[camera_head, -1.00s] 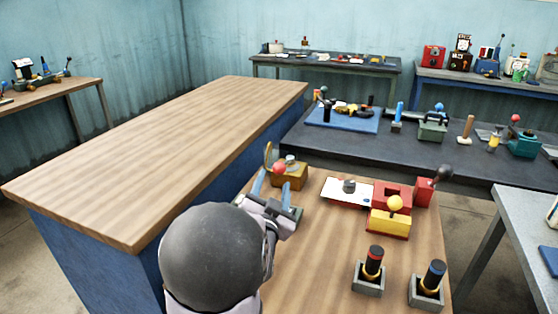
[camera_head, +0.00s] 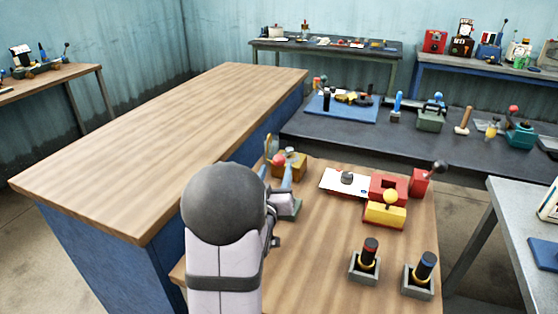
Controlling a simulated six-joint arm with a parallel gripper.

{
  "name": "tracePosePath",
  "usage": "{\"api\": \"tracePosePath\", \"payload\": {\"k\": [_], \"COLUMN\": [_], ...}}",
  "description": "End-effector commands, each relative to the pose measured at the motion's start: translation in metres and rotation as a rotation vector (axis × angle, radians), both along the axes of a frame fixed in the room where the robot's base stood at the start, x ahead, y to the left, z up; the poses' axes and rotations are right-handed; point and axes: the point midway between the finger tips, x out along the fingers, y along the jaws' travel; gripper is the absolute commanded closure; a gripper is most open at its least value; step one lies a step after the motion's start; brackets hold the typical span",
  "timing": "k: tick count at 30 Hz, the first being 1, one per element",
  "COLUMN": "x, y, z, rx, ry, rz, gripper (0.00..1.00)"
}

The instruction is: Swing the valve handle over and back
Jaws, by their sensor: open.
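A brass-coloured block (camera_head: 295,165) with a red ball knob (camera_head: 279,159) stands at the back left of the wooden worktop; the knob appears to be the valve handle's end. My gripper (camera_head: 278,172) is open, its two blue-grey fingers pointing away toward the knob, one on each side of it in the picture. I cannot tell whether they touch it. My own arm hides the gripper's left part and some of the worktop. The handle's lower part is hidden by the fingers.
Two dark cylinders in grey holders (camera_head: 364,268) stand at the front right. The worktop's middle (camera_head: 315,240) is clear.

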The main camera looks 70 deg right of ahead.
Motion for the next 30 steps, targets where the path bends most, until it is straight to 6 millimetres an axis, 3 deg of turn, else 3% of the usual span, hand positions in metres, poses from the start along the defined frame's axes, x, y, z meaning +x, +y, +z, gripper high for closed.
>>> {"api": "tracePosePath", "payload": {"k": [15,27,30], "x": [0.011,0.012,0.012], "y": [-0.056,-0.061,-0.061], "z": [0.001,0.000,0.000], "rx": [0.001,0.001,0.001], "ry": [-0.002,-0.002,-0.002], "rz": [0.000,0.000,0.000], "gripper": [0.51,0.51,0.73]}}
